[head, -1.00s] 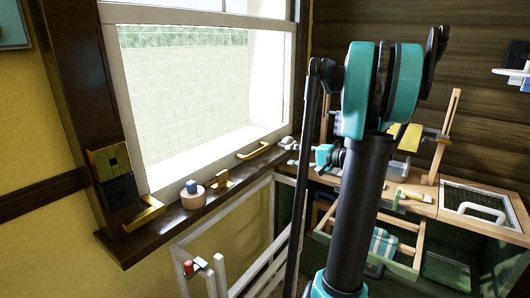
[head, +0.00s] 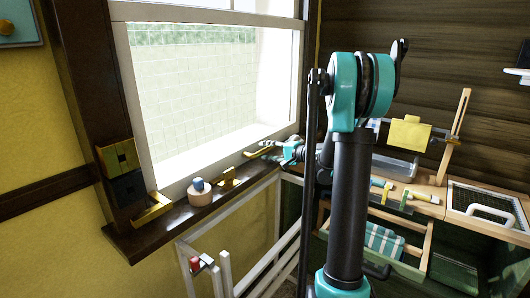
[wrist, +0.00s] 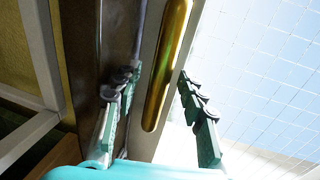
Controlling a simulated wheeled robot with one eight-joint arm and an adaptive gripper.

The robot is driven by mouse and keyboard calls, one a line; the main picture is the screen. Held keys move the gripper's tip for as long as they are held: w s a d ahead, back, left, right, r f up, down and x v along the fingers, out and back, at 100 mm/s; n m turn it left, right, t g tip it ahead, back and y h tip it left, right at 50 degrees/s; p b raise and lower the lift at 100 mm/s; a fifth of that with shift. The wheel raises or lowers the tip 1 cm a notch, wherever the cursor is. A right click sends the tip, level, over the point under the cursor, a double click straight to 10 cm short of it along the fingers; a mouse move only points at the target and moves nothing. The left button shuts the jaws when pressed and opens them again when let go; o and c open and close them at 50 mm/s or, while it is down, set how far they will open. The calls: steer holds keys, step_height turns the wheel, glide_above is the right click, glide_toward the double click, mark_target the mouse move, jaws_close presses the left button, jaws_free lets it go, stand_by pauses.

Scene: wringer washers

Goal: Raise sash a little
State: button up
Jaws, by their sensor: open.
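The white window sash (head: 120,85) stands low in its frame, its bottom rail down by the dark sill; I cannot tell whether any gap shows under it. One brass handle (head: 152,211) is at the left end of the rail. The other brass handle (wrist: 168,65) is at the right end, partly hidden by my gripper in the head view. My gripper (head: 272,150) is at this right handle. In the wrist view my open gripper (wrist: 160,74) has one finger on each side of the handle. I cannot tell whether either finger touches it.
On the sill (head: 170,232) stand a wooden disc with a blue knob (head: 199,191) and a brass latch (head: 228,178). A dark and brass block (head: 122,172) is on the left frame post. A white rack (head: 226,274) stands below. A cluttered bench with a washboard (head: 483,203) is at right.

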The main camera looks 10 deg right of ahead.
steer(key=shift+w+a+f, duration=0.1)
steer(key=shift+w+a, duration=0.3)
steer(key=shift+a, duration=0.05)
jaws_close()
